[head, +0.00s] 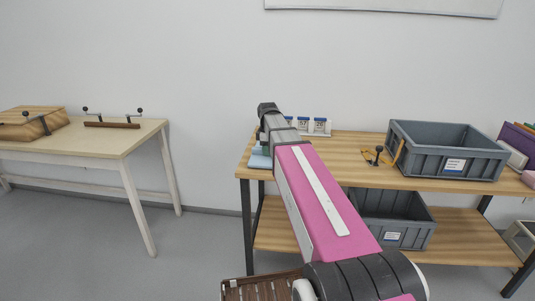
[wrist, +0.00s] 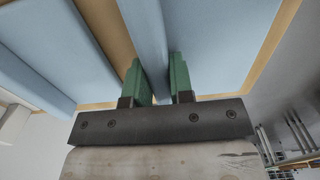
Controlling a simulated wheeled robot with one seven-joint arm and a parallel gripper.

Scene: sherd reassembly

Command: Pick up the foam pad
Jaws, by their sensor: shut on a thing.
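In the wrist view my gripper (wrist: 157,60) is shut on a light blue foam pad (wrist: 147,25), with its green fingers on either side of the pad's narrow edge. More light blue pads lie to the left (wrist: 70,45) and right (wrist: 225,45) of it. In the head view a bit of light blue pad (head: 259,160) shows at the left end of the wooden bench. My own arm hides the gripper and the held pad there. I cannot tell whether the held pad is clear of the surface.
The wooden bench (head: 350,145) carries several numbered cards (head: 318,126), a small black-knobbed item (head: 376,156) and a grey crate (head: 445,150). Another grey crate (head: 398,218) sits on its lower shelf. A pale table (head: 105,140) with a wooden box (head: 35,122) stands left, with open floor between.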

